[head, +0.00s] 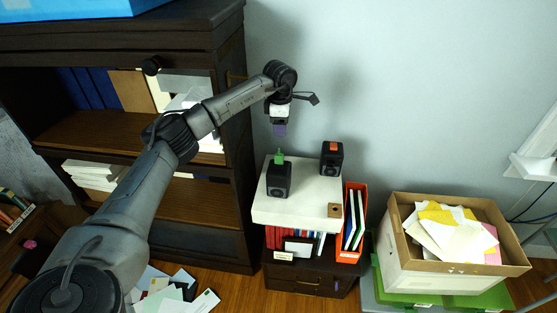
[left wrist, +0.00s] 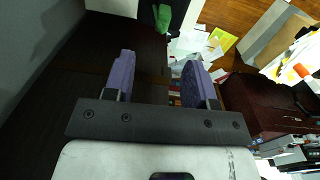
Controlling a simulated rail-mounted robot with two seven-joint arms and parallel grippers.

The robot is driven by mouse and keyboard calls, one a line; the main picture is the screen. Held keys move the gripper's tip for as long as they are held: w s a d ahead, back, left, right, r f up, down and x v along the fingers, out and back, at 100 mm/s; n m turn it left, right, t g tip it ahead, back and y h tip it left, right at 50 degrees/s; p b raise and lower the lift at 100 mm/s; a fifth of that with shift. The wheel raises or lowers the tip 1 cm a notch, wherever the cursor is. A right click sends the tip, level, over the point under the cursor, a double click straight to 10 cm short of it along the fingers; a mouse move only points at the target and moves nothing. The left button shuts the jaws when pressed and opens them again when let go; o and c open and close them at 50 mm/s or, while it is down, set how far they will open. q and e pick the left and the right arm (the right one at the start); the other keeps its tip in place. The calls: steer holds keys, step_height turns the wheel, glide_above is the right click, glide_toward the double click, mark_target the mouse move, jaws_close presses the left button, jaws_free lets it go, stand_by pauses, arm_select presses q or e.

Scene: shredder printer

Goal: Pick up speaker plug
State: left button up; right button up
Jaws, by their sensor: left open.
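Two black speakers stand near a white platform. The nearer one (head: 278,181) is on the platform and has a green piece (head: 279,155) on top. The farther one (head: 332,160) has an orange piece (head: 333,146) on top. I cannot tell which piece is the speaker plug. My left gripper (head: 280,130) hangs above and behind the nearer speaker, apart from it. In the left wrist view its purple fingers (left wrist: 158,80) are spread with nothing between them. A green object (left wrist: 162,17) shows beyond them near the top edge. My right gripper is not in view.
A cardboard box of papers (head: 400,215) is at right. A dark bookcase (head: 232,120) is close on the left, and the pale wall is behind.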

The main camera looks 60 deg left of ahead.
mark_target(280, 155)
arm_select(q)
steer(key=shift+m, duration=0.4)
step_height(280, 155, down, 14)
steer(key=b, duration=0.2)
steer(key=shift+s+d+b, duration=0.15)
steer(key=shift+b, duration=0.15)
steer(key=shift+r, duration=0.1)
jaws_close()
stand_by(0.3)
